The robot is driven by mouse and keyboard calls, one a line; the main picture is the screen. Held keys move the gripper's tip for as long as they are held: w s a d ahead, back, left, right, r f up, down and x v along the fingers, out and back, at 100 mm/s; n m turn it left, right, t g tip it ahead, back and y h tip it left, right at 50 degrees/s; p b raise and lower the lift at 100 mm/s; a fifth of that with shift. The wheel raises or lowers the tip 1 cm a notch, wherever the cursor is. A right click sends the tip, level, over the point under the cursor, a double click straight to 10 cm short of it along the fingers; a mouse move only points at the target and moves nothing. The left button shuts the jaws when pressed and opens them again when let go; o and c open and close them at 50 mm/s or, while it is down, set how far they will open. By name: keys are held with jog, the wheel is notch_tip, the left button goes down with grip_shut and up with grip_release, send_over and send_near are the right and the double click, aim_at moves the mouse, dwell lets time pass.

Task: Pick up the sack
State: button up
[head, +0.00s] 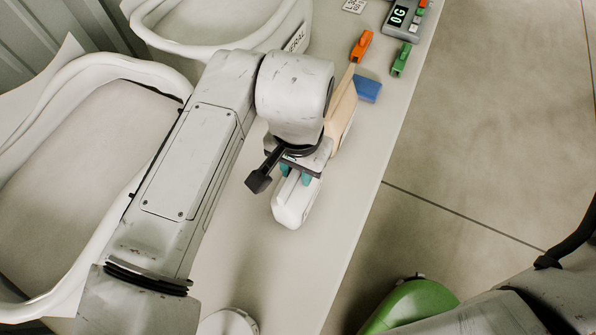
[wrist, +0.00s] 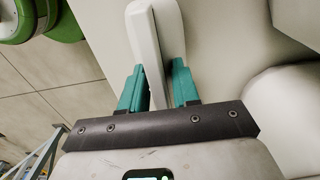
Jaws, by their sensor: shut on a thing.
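My gripper (head: 296,174) has its teal fingers shut on a white, round-edged thing (head: 293,206) over the pale tabletop. In the wrist view, one finger of my gripper (wrist: 157,80) lies on each side of the white thing (wrist: 147,42). I cannot tell for sure which of these two is the sack, nor whether the white thing touches the table.
Two large white tubs (head: 40,118) (head: 222,48) line the left side. The tabletop's right edge (head: 375,205) is close.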

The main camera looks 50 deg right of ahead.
grip_shut()
dwell(0.6)
jog(key=shift+r, duration=1.25)
jog(key=s+d+r+p, duration=0.2)
jog(key=s+d+r, duration=0.2)
jog(key=s+r, duration=0.4)
jog(key=shift+s+r, duration=0.4)
jog(key=shift+r, duration=0.15)
